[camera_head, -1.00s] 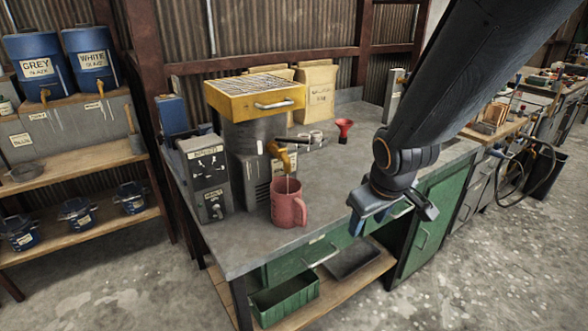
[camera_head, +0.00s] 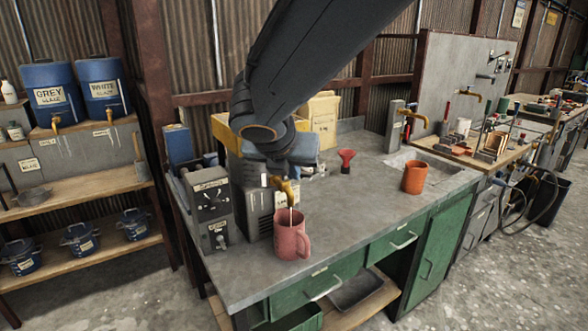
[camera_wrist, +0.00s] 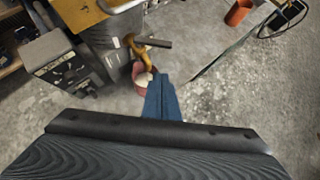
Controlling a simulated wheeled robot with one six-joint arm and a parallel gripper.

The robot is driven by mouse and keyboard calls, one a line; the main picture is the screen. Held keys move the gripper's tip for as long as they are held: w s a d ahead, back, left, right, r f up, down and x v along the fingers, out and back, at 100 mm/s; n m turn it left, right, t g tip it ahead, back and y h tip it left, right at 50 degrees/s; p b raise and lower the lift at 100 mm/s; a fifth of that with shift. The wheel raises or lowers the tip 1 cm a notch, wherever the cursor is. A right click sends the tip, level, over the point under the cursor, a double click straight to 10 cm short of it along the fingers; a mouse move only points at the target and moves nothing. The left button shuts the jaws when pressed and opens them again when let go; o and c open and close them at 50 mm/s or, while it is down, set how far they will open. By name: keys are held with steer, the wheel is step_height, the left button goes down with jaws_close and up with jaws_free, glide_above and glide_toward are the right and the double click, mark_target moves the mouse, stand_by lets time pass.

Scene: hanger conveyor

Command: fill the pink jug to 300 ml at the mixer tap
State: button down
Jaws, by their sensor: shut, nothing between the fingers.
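The pink jug (camera_head: 292,238) stands upright on the grey bench, right under the brass mixer tap (camera_head: 290,192). A thin pale stream runs from the spout into the jug. In the wrist view the jug (camera_wrist: 138,72) shows pale contents, but I cannot read a level or a mark. The tap (camera_wrist: 135,48) has a dark lever (camera_wrist: 155,43) reaching to the right. My gripper (camera_head: 300,158) is shut and empty, above and behind the tap in the head view, where it hides the lever. In the wrist view its blue fingers (camera_wrist: 160,98) are beside the jug.
A grey control box (camera_head: 209,200) stands left of the mixer. A red funnel (camera_head: 346,161) and an orange mug (camera_head: 414,177) stand to the right, the mug by the sink (camera_head: 425,160). The bench middle is clear. Glaze shelves (camera_head: 85,190) are at the left.

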steer(key=w+d+f+p, duration=0.1)
steer(key=w+d+f, duration=0.1)
steer(key=w+f, duration=0.3)
steer(key=shift+w+f+p, duration=0.15)
steer(key=shift+w+p, duration=0.2)
steer(key=shift+w, duration=1.7)
